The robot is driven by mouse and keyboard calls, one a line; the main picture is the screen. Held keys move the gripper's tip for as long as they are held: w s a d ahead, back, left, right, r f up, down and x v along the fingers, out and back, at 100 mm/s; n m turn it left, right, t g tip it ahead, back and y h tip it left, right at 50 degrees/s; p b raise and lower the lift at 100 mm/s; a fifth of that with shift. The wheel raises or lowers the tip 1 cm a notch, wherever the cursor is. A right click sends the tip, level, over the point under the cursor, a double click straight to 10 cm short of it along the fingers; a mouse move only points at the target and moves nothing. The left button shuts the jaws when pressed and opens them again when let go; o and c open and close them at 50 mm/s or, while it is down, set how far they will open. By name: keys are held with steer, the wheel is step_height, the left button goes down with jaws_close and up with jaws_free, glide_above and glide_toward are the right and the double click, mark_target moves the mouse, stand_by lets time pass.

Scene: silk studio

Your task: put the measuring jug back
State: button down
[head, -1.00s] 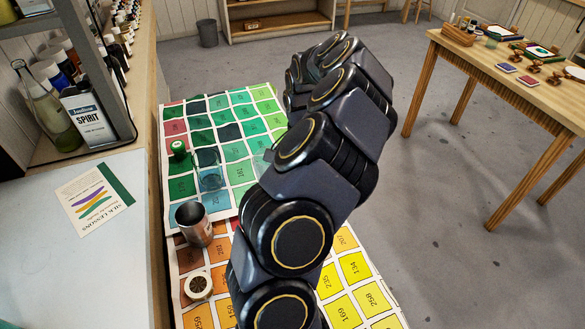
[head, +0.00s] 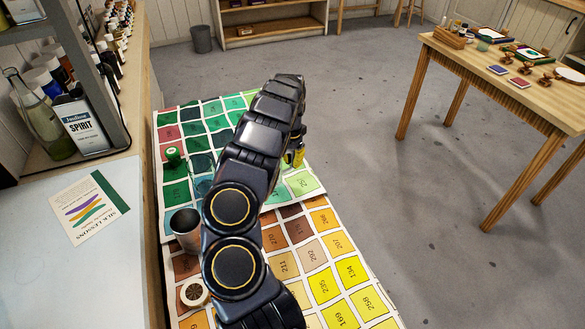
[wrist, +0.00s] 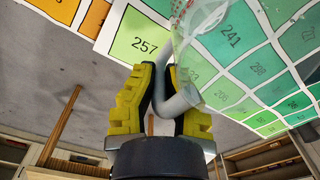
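The measuring jug (wrist: 187,14) is clear, with red marks, and shows only in part at the top of the wrist view. Its pale curved handle (wrist: 180,103) lies between the two fingers. My gripper (wrist: 160,88), with yellow and black fingers, is shut on that handle. In the head view my gripper (head: 299,153) shows just past the right side of my arm, low over the green colour chart (head: 303,183). In the wrist view the chart's patch 257 (wrist: 141,45) is close beside the jug. I cannot tell whether the jug touches the chart.
A shelf with bottles and a spirit can (head: 84,126) is at left. The orange-yellow chart (head: 320,285) is clear at right.

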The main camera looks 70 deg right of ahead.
steer(key=shift+w+d+f, duration=0.15)
steer(key=shift+d+f, duration=0.25)
steer(key=shift+f, duration=0.1)
steer(key=shift+w+f, duration=0.1)
steer(key=shift+f, duration=1.55)
steer(key=shift+f, duration=0.15)
steer(key=c, duration=1.2)
jaws_free()
steer(key=shift+o, duration=0.2)
step_height(320, 180, up, 12)
